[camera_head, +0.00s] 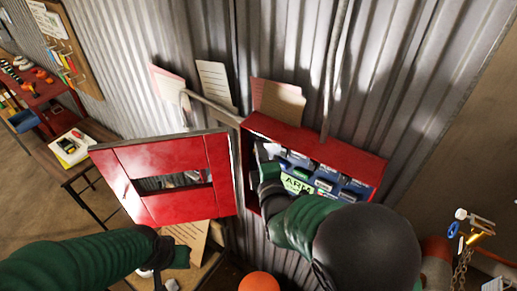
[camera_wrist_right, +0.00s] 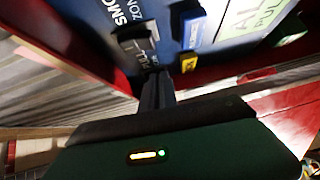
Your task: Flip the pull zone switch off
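The blue switch panel (camera_head: 325,176) sits inside an open red box (camera_head: 300,138) on the corrugated wall. In the right wrist view, the panel (camera_wrist_right: 85,15) carries a "SMO… ZON…" label and a black switch (camera_wrist_right: 137,42). Partly hidden lettering beside that switch seems to read "PULL"; whether it is the pull zone switch is unclear. My right gripper (camera_wrist_right: 157,88) looks shut and empty, its tips close below this switch; contact is unclear. In the head view my right gripper (camera_head: 268,178) is at the panel's left end. My left gripper (camera_head: 180,252) is low, its fingers unclear.
The red box door (camera_head: 165,172) hangs open to the left, with a window cut-out. Papers (camera_head: 278,102) stand behind the box. A conduit (camera_head: 335,70) runs down to its top. An orange ball-like object (camera_head: 259,282) is below. A padlock and chain (camera_head: 472,236) hang at right.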

